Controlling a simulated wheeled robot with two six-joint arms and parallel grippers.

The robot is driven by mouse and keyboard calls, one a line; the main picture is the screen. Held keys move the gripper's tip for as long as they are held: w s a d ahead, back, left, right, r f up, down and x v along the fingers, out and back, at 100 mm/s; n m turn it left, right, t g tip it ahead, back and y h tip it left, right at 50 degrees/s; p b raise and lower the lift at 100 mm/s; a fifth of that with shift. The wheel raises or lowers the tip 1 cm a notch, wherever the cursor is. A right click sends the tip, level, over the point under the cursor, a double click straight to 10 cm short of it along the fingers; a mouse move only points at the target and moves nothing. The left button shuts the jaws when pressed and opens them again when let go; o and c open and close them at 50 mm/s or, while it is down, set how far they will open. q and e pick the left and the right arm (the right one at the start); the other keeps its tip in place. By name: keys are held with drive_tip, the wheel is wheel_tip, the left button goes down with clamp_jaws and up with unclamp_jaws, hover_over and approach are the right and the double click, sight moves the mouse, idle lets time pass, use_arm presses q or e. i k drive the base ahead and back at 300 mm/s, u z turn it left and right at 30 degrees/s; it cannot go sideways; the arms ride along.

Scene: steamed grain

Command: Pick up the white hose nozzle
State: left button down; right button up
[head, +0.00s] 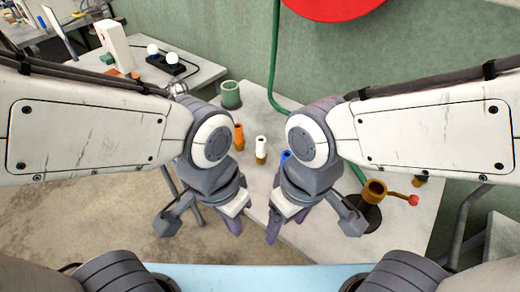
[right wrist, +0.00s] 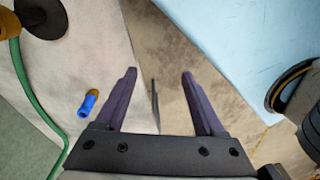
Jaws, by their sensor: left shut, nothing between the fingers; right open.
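The white hose nozzle (head: 261,143) stands upright on a brass-coloured base on the grey table, between an orange nozzle (head: 239,137) and a blue nozzle (head: 285,155). It does not show in the right wrist view. My left gripper (head: 235,225) is shut and empty, hanging in front of the table, nearer to me than the nozzle. My right gripper (head: 285,228) points down, open and empty, beside the left one; its spread fingers show in the right wrist view (right wrist: 159,74). The blue nozzle also shows there (right wrist: 89,104), left of the fingers. Neither gripper touches a nozzle.
A green cup (head: 231,95) stands at the table's back left. A brass fitting with a red-knobbed handle (head: 375,190) sits on a black disc at the right. A green hose (head: 274,60) runs down the wall. A second table (head: 205,72) stands back left.

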sight(261, 155)
drive_tip(key=z, duration=0.1)
drive_tip(key=k, duration=1.05)
drive_tip(key=u, duration=1.55)
drive_tip(key=i, duration=1.45)
drive_tip(key=z, duration=0.3)
drive_tip(key=i, duration=0.6)
drive_tip(key=z, duration=1.05)
drive_tip(key=i, duration=0.3)
drive_tip(key=z, duration=0.3)
